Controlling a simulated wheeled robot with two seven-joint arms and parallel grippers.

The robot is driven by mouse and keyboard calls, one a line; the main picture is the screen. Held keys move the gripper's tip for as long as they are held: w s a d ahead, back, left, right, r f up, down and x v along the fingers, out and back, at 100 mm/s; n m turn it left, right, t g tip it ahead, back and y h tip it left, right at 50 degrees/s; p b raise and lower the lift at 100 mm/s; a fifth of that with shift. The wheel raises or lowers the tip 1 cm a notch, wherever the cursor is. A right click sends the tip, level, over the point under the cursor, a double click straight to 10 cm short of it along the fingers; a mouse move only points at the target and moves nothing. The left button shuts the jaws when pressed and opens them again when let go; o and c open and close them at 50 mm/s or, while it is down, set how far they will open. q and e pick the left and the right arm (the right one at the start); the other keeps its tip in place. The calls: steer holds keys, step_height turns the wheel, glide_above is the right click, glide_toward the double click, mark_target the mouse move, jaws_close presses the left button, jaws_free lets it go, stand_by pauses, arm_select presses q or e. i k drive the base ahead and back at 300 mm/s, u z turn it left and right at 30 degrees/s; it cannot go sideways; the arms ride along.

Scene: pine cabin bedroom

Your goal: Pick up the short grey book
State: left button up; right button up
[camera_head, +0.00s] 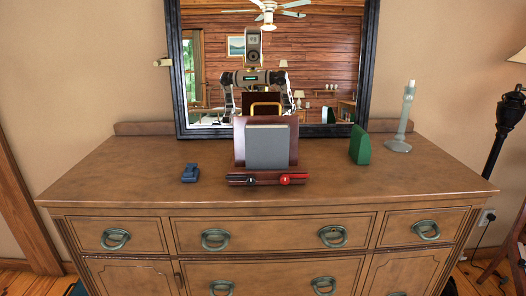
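The short grey book (267,147) stands upright, cover toward me, on a dark red-brown wooden stand (238,145) in the middle of the dresser top. The stand's front ledge (267,184) holds a black item (251,180) and a red item (292,179) just in front of the book's lower edge. Neither of my grippers shows directly in the head view. The mirror shows a small reflection of my body, too small to tell the grippers' state.
The wooden dresser (150,165) has free top on both sides of the stand. A small blue object (190,173) lies left, a green wedge-like object (359,146) stands right. A pale candlestick (404,116) is farther right. A black-framed mirror (370,60) stands behind.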

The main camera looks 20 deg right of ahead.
mark_target(267, 146)
steer(key=z, duration=0.05)
steer(key=k, duration=1.1)
steer(key=u, duration=1)
steer(key=i, duration=0.95)
steer(key=z, duration=0.55)
steer(key=i, duration=0.7)
steer(key=z, duration=0.75)
